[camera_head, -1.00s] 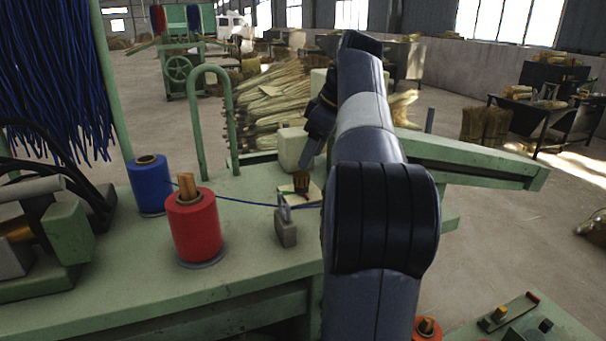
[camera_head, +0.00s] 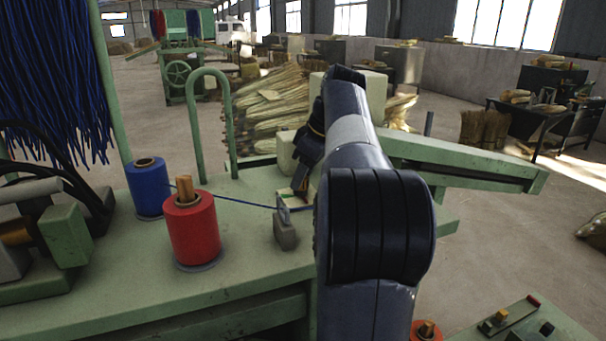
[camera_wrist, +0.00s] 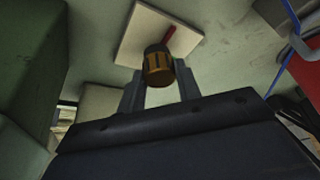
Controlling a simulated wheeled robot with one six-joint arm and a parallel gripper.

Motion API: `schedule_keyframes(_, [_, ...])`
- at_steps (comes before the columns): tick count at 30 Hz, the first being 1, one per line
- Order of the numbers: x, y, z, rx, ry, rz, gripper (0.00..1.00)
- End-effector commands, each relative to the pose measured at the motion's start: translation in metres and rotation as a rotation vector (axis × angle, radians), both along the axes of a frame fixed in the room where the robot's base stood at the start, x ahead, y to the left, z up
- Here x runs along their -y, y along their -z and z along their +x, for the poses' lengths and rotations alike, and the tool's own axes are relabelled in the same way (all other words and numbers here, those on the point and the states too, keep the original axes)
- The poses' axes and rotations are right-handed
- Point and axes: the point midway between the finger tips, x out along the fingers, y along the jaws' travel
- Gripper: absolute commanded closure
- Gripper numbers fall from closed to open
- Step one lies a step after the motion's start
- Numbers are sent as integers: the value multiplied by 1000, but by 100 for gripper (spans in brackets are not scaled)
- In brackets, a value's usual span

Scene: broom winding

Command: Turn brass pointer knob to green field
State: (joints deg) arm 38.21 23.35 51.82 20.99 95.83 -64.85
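The brass pointer knob (camera_wrist: 158,66) is a short cylinder with a dark rim, standing on a pale square plate (camera_wrist: 135,38) in the wrist view.
A grey metal guide block (camera_head: 285,232) with blue cord through it stands just in front of the plate. A red spool (camera_head: 193,230) and a blue spool (camera_head: 148,187) stand to the left. A pale block (camera_head: 286,150) is behind the plate.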

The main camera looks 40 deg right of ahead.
Motion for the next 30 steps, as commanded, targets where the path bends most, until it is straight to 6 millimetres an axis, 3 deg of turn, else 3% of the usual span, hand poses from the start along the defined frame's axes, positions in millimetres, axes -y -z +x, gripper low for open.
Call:
schedule_keyframes(8, [0,0,0,0,0,1,91])
schedule_keyframes(19, [-1,-1,-1,0,66,-1,91])
schedule_keyframes(30, [-3,-2,-1,1,353,-1,91])
